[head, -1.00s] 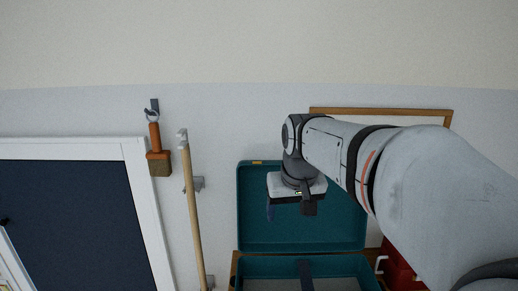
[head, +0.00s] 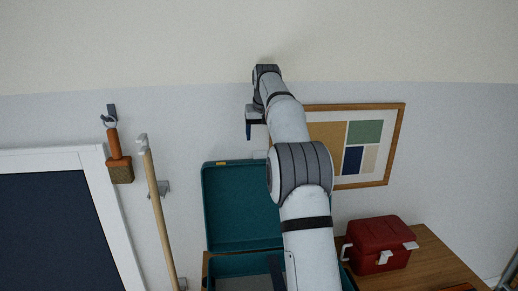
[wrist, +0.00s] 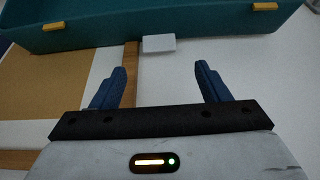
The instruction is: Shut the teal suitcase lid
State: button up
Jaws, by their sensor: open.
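The teal suitcase stands open on a wooden desk. Its lid (head: 228,222) is upright near the wall, and its base (head: 230,265) lies in front, cut off by the picture's lower edge. My forearm hides the right part of both. My gripper (head: 249,136) is above the lid's top edge, near the wall, and apart from the lid. In the wrist view my gripper (wrist: 161,68) has two blue fingers spread wide with nothing between them. The lid's teal edge (wrist: 150,30) crosses the top of that view, beyond the fingertips, with two yellow latches.
A red toolbox (head: 378,245) sits right of the suitcase on the wooden desk (head: 430,262). A framed picture (head: 396,150) hangs behind my arm. A brush (head: 119,165) and a wooden pole (head: 157,212) are on the wall at left. A small white plate (wrist: 158,43) is on the wall.

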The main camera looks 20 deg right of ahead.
aim_at(260, 152)
jog(key=shift+p+x, duration=0.35)
jog(key=shift+x, duration=3.6)
jog(key=shift+c, duration=0.6)
jog(key=c, duration=1.2)
jog(key=shift+a, duration=0.1)
jog(key=shift+c, duration=0.3)
